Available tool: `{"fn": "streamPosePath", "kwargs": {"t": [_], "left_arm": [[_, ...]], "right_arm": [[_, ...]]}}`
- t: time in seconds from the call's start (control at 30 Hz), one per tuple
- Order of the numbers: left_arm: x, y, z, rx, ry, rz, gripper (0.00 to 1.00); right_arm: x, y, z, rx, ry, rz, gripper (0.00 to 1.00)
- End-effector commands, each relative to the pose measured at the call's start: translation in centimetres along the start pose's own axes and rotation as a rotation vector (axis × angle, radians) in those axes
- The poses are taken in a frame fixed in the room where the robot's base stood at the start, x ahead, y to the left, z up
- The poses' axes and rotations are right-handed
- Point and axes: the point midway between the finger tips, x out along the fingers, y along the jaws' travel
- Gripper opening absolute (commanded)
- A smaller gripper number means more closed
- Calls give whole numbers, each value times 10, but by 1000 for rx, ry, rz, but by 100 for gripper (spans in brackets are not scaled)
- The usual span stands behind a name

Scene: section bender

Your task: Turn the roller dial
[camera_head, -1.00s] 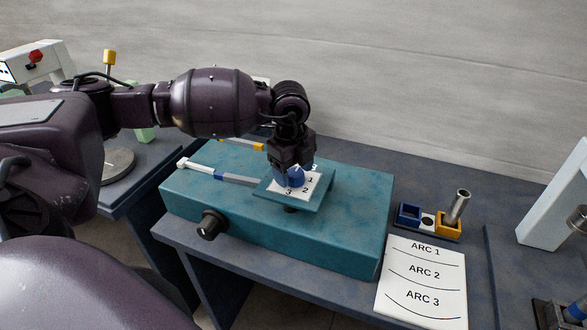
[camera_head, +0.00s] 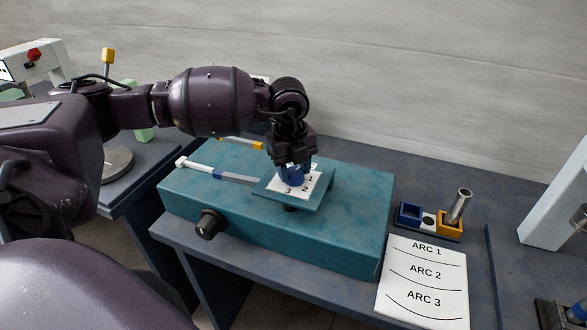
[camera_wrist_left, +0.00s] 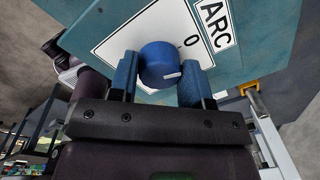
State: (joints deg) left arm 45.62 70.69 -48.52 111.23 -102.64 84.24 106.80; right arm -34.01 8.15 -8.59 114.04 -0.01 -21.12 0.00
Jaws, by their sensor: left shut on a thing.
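The blue roller dial (camera_head: 291,180) stands on a white plate marked 1, 2 and 3 on the teal bender (camera_head: 345,225). My left gripper (camera_head: 293,169) reaches down over it from above, shut on the dial. In the left wrist view the dial (camera_wrist_left: 158,60) sits between the two blue fingers of the left gripper (camera_wrist_left: 158,75). Its white pointer line shows beside the right finger, apart from the 0 mark on the plate. The gripper hides part of the dial and plate in the head view. My right gripper is not in view.
A black knob (camera_head: 210,225) sticks out of the bender's front. A white-ended lever (camera_head: 200,168) lies along its top left. To the right are a small holder with a metal cylinder (camera_head: 460,206) and an ARC 1, 2, 3 sheet (camera_head: 424,285). A wall stands behind.

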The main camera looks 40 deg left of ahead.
Motion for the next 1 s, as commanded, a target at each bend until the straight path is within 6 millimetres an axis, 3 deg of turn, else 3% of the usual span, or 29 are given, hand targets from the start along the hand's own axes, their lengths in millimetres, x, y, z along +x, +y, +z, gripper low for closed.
{"fn": "streamPosePath", "kwargs": {"t": [1.0], "left_arm": [[2, -4, 0, 965, 61, -1, 20]], "right_arm": [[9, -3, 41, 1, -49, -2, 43]]}}
